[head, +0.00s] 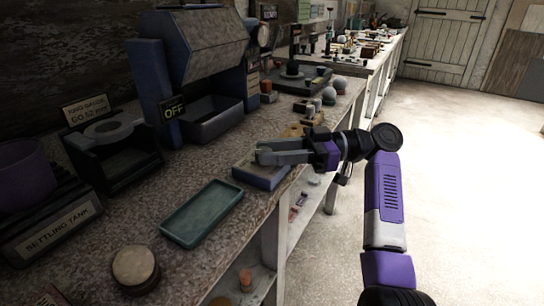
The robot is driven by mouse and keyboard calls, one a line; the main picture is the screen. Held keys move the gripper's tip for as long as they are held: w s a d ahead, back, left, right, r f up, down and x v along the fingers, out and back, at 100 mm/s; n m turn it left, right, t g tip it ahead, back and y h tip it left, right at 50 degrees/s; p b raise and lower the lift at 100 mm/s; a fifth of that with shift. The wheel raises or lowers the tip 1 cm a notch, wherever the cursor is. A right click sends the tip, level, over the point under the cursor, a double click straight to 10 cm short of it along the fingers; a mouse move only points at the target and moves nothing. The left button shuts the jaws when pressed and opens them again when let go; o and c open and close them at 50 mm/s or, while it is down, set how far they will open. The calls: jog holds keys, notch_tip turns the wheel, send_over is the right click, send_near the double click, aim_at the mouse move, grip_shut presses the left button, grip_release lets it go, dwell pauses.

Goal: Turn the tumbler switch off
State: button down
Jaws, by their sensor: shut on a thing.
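The tumbler (200,45) is a dark faceted barrel in a blue frame on the left bench. A small sign (173,107) on its frame reads OFF in yellow-green letters. A low blue switch box (265,182) stands near the bench's front edge. My gripper (260,152) reaches in from the right, just over the top of the box. Its fingers are shut on the switch there, which they mostly hide. I cannot make out the switch's position.
An empty green tray (202,213) lies in front of the box, with a round pale-topped jar (135,267) nearer. A dark trough (212,118) sits under the tumbler. The settling tank (50,225) stands left. Small blocks and spheres lie beyond my gripper. The floor at right is clear.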

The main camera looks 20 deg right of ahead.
dwell(0.4)
jog(key=c, duration=1)
grip_release()
jog(key=v, duration=0.7)
jog(key=shift+d+p, duration=0.35)
jog(key=shift+s, duration=0.1)
